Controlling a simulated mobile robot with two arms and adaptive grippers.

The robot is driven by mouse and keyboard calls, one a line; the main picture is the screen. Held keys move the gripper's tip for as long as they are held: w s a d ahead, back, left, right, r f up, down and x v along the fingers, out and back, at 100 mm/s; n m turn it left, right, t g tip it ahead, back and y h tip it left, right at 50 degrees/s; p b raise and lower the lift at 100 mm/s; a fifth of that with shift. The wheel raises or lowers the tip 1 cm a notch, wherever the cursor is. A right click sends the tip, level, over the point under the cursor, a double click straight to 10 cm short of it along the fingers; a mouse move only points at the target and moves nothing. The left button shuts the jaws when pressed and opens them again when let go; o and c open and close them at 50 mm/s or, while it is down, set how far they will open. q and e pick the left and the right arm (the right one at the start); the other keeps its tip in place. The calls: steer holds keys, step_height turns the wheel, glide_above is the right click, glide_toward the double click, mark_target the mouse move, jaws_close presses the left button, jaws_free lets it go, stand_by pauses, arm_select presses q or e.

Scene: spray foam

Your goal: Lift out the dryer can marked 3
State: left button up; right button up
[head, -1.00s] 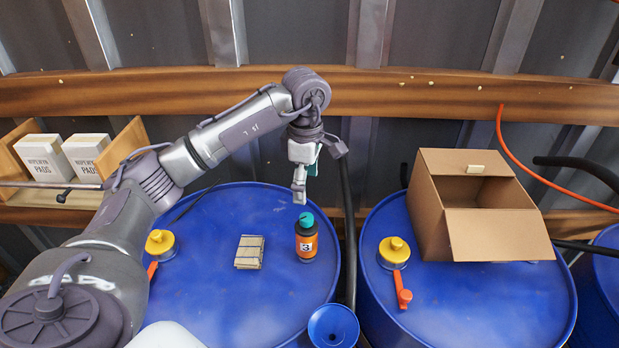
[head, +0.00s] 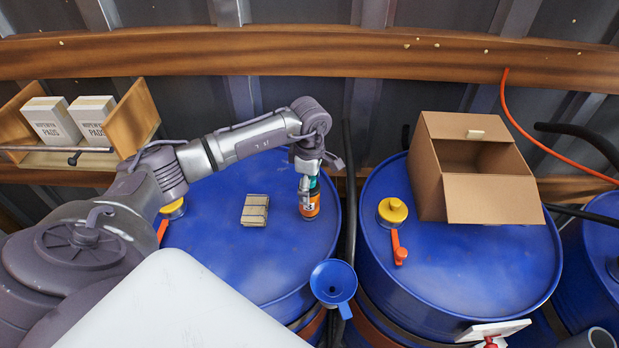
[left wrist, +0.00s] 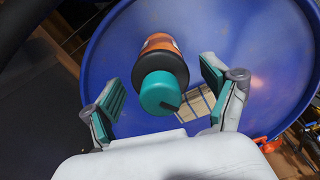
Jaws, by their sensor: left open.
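The dryer can (head: 312,208) is a dark bottle with an orange label and a teal cap. It stands on the left blue drum (head: 250,262), near its right side. My left gripper (head: 307,190) is right above and around its top, hiding part of it in the head view. The left wrist view shows the can (left wrist: 161,66) cap-first between the two teal-padded fingers of the open left gripper (left wrist: 158,92). There is a gap on both sides of the can. The number 3 is hard to read now. My right gripper is not in view.
A bundle of pale sticks (head: 255,210) lies left of the can. A yellow cap (head: 392,210) and an open cardboard box (head: 480,185) are on the right drum. A blue funnel (head: 333,282) sits in front between the drums.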

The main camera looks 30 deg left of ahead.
arm_select(q)
steer(key=c, duration=1.5)
steer(key=shift+r+p, duration=2.2)
steer(key=shift+r, duration=1.85)
steer(key=shift+f+b, duration=0.1)
steer(key=shift+b, duration=0.3)
